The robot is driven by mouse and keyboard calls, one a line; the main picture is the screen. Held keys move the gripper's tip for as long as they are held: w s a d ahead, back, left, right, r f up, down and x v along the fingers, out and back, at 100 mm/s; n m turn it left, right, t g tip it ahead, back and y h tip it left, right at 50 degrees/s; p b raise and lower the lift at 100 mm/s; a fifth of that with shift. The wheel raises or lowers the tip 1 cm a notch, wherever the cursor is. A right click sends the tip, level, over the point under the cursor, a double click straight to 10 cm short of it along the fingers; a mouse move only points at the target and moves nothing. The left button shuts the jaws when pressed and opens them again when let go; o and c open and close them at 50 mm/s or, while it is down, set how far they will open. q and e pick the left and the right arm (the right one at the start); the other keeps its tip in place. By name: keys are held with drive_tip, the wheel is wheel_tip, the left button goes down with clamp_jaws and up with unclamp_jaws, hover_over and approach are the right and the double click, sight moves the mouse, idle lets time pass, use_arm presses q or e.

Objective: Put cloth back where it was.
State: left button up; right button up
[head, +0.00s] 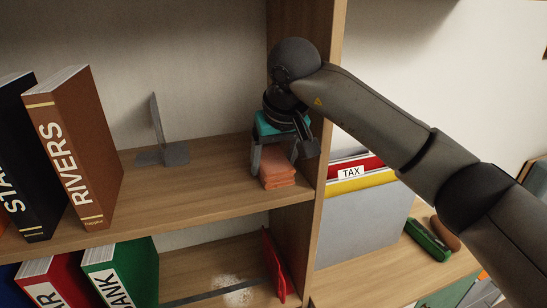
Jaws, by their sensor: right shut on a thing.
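The cloth (278,174), a folded orange-red stack, is at the right end of the upper shelf (210,185), beside the upright side panel. My right gripper (279,162) points down over it, with one finger on each side, and is shut on it. The cloth appears to rest on the shelf board or very close above it; I cannot tell which. A teal part shows between the wrist and the cloth. The upper back of the cloth is hidden by the gripper. My left gripper is not in view.
A grey metal bookend (160,140) stands mid-shelf, with free board around it. Books, including RIVERS (75,150), stand at left. The lower shelf has white powder (237,291) and a red panel (273,265). Right of the side panel is a grey file holder (365,225).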

drive_tip(key=shift+f, duration=0.2)
drive_tip(key=o, duration=1.1)
drive_tip(key=shift+o, duration=0.2)
drive_tip(key=shift+r, duration=0.2)
drive_tip(key=b+v, duration=0.1)
drive_tip(key=v, duration=1.1)
